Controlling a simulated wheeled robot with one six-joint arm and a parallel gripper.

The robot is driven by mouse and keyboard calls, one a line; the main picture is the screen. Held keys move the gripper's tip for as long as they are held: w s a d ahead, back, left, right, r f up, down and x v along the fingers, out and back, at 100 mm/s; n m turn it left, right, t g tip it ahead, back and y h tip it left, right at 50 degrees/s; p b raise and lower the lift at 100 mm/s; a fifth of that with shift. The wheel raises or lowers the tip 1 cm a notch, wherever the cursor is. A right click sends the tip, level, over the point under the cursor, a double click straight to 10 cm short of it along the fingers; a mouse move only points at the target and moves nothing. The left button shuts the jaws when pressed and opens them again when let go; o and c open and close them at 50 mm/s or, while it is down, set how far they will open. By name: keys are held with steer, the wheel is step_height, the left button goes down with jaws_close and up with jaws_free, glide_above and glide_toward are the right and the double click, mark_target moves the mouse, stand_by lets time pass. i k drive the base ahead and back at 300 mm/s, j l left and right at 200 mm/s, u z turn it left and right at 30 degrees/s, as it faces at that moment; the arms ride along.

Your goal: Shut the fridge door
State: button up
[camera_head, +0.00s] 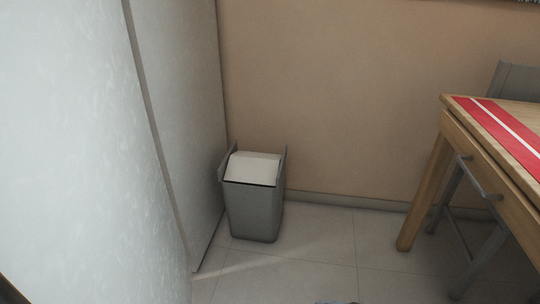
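A large pale panel (80,150), which looks like part of the fridge, fills the left side of the head view very close to me. A narrow dark strip runs down its right edge. Behind the strip stands a second, greyer upright panel (188,120) that reaches the floor. I cannot tell for sure which of the two is the fridge door, or how far it is open. No handle or fridge inside shows. My gripper is not in view.
A grey bin (253,212) with a pale lid stands on the floor by the back wall, just right of the grey panel. A wooden table (490,153) with a red and white runner (502,125) is at right, with a grey chair (515,80) behind. Tiled floor between is clear.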

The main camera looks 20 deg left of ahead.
mark_target(87, 216)
steer(key=u, duration=2.15)
